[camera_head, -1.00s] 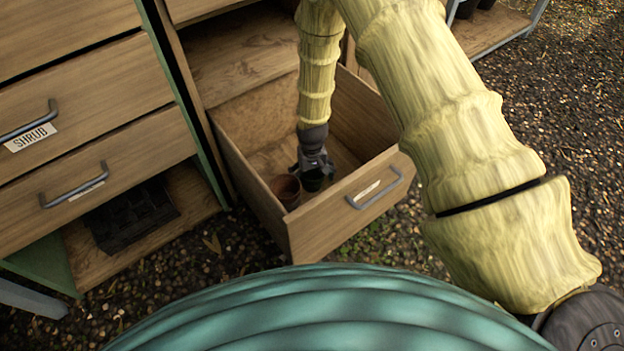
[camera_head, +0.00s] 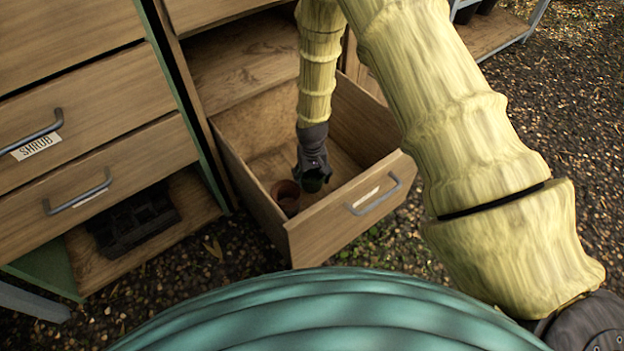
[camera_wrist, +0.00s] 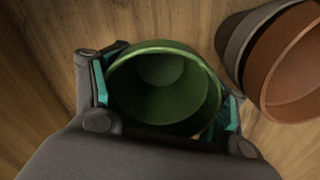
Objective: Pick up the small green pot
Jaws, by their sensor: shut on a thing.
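The small green pot (camera_wrist: 165,88) sits between the two fingers of my gripper (camera_wrist: 168,100) in the wrist view, its open mouth facing the camera. The teal finger pads press on its left and right sides. In the head view my gripper (camera_head: 312,172) points down inside the open drawer, with the dark green pot (camera_head: 312,184) at its fingertips. Most of the pot's outside is hidden by the fingers. I cannot tell whether the pot is clear of the drawer floor.
Brown nested pots (camera_head: 287,197) stand in the drawer left of my gripper; they also show in the wrist view (camera_wrist: 290,65). The drawer front (camera_head: 345,215) and side walls surround the gripper closely. A black tray (camera_head: 135,217) lies on a low shelf at left.

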